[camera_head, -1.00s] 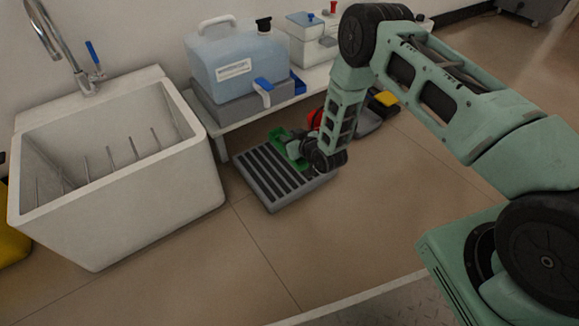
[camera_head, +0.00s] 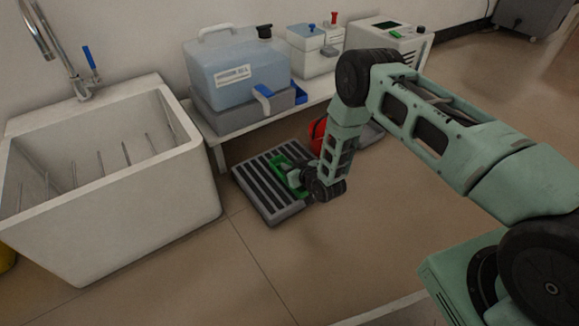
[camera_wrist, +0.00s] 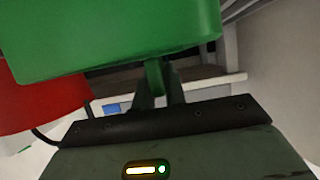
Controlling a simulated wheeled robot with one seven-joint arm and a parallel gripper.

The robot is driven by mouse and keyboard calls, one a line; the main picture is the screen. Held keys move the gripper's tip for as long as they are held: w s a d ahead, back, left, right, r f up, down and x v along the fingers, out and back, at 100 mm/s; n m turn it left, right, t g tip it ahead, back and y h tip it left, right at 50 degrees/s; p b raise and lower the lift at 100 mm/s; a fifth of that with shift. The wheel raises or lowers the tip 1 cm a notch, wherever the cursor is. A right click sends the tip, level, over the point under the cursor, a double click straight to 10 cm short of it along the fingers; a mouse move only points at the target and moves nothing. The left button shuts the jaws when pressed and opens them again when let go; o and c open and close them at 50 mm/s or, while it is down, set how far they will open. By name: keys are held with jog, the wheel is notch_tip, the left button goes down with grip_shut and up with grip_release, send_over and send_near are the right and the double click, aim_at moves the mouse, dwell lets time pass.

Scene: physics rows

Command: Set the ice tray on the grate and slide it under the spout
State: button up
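The green ice tray (camera_head: 277,168) is over the right part of the grey slatted grate (camera_head: 266,212) in the head view. I cannot tell whether it rests on the slats or hangs just above them. My gripper (camera_head: 297,178) is at the tray's near right side and partly hides it. In the wrist view the tray (camera_wrist: 115,35) fills the top, and a green tab of it sits between my fingers (camera_wrist: 158,92). The spout with a blue handle (camera_head: 264,92) sticks out from the front of the blue water container (camera_head: 235,62), above and behind the grate.
The container stands on a grey block (camera_head: 240,115) on a low white bench (camera_head: 222,134). A white sink (camera_head: 150,205) is at left. A red object (camera_head: 317,134) is on the floor behind my arm. White boxes (camera_head: 315,50) stand further right. The floor in front is clear.

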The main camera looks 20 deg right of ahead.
jog(key=o, duration=0.4)
jog(key=shift+r, duration=0.15)
jog(key=p+v, duration=0.7)
jog(key=v, duration=0.5)
jog(key=s+a+r+n+g, duration=0.1)
jog(key=a+r+g, duration=0.2)
jog(key=a+r, duration=0.5)
jog(key=s+a+r+g, duration=0.1)
jog(key=a+r+g, duration=0.3)
jog(key=r, duration=0.9)
jog(key=s+r+n+g+h, duration=0.1)
jog(key=s+r, duration=0.4)
jog(key=s, duration=0.5)
jog(key=s+d+r+n+g+h, duration=0.1)
jog(key=s+r+g, duration=0.2)
jog(key=s+r, duration=0.3)
jog(key=s+d+r+n+g+h, duration=0.1)
jog(key=s+r, duration=0.5)
jog(key=s, duration=0.8)
jog(key=shift+d+g+h, duration=0.2)
jog(key=shift+g+h, duration=0.1)
jog(key=shift+g, duration=0.2)
